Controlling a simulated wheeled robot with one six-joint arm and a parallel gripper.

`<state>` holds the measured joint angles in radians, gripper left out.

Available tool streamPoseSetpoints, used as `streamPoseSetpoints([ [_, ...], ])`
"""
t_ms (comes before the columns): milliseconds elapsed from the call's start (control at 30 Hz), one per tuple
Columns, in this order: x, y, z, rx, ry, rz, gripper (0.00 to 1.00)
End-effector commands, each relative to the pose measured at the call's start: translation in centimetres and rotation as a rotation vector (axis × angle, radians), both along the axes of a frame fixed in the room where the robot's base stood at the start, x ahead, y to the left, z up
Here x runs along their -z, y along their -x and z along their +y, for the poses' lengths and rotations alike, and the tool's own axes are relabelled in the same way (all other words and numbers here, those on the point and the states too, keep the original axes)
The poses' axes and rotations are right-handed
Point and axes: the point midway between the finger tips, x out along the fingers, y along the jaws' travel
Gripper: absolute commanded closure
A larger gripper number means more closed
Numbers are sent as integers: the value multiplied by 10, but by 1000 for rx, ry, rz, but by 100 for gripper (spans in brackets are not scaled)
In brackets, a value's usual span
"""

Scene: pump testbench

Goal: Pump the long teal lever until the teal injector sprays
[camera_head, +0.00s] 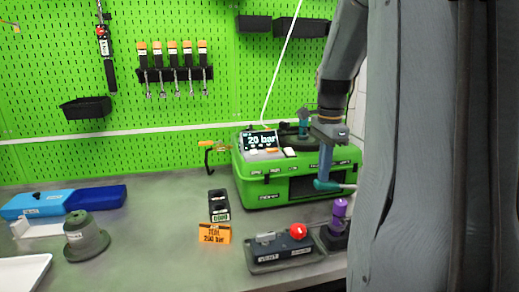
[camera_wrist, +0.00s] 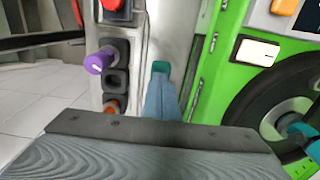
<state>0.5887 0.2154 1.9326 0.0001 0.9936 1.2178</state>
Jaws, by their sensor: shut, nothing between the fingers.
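The long teal lever (camera_head: 336,186) juts out in front of the green case, low at its right end. My gripper (camera_head: 324,180) has its blue fingers shut and empty, pointing down, with their tips at the lever; whether they touch it I cannot tell. In the wrist view the shut fingers (camera_wrist: 162,95) have a teal piece (camera_wrist: 160,67) just beyond their tips, probably the lever's end. A teal upright part (camera_head: 303,122), probably the injector, stands on top of the case; no spray shows. A teal part (camera_wrist: 300,130) also shows by a dark round dish in the wrist view.
The green case (camera_head: 262,186) carries a display (camera_head: 262,140) reading 20 bar. A dark block with a red knob (camera_head: 298,230) and an orange sign (camera_head: 214,233) lie to the left.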

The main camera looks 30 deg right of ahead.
Motion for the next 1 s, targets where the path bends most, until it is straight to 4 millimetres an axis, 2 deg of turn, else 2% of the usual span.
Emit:
streamPoseSetpoints([
  [1000, 51, -1, 5, 0, 0, 1, 100],
])
